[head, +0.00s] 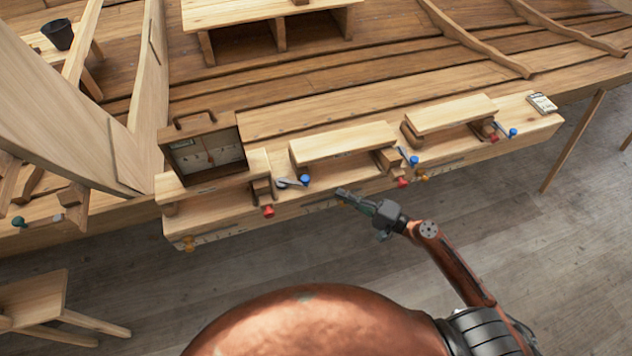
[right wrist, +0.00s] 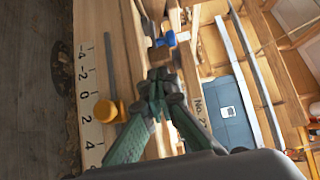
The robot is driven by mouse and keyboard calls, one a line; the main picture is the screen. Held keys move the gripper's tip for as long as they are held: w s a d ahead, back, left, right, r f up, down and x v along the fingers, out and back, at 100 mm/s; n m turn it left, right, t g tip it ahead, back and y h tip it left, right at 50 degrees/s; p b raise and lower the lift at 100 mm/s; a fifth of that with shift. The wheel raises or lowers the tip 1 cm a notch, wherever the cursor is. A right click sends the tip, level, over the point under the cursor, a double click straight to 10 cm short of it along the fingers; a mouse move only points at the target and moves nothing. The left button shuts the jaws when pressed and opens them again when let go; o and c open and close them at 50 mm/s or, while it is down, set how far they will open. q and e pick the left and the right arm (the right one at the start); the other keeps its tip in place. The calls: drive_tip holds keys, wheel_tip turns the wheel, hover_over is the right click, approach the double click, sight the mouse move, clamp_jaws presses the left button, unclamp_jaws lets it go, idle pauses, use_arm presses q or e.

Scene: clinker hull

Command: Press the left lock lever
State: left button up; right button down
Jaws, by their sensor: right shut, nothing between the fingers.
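Three levers with blue knobs stand along the bench's front edge in the head view. The left lock lever (head: 304,180) has a short grey arm pointing left from its blue knob. The middle lever (head: 413,160) and the right lever (head: 512,132) sit further right. My right gripper (head: 343,193) is shut and empty, at the bench's front edge, to the right of the left lever and apart from it. In the right wrist view, its closed green fingers (right wrist: 163,82) point towards a blue knob (right wrist: 166,40); which lever that is, I cannot tell. My left gripper is not in view.
Red knobs (head: 268,211) (head: 402,182) and orange knobs (head: 189,244) (head: 423,177) stick out along the front edge. A wooden gauge box (head: 207,150) stands left of the left lever. Raised planks (head: 342,143) lie behind the levers.

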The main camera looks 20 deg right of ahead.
sight(316, 186)
drive_tip(key=shift+w, duration=0.1)
drive_tip(key=p+x, duration=0.3)
drive_tip(key=x, duration=0.5)
drive_tip(key=shift+w+a+r, duration=0.15)
drive_tip(key=shift+w+a, duration=0.1)
drive_tip(key=shift+a, duration=0.05)
drive_tip(key=shift+w+a+p, duration=0.3)
drive_tip(key=shift+w+a, duration=0.1)
drive_tip(key=shift+s, duration=0.1)
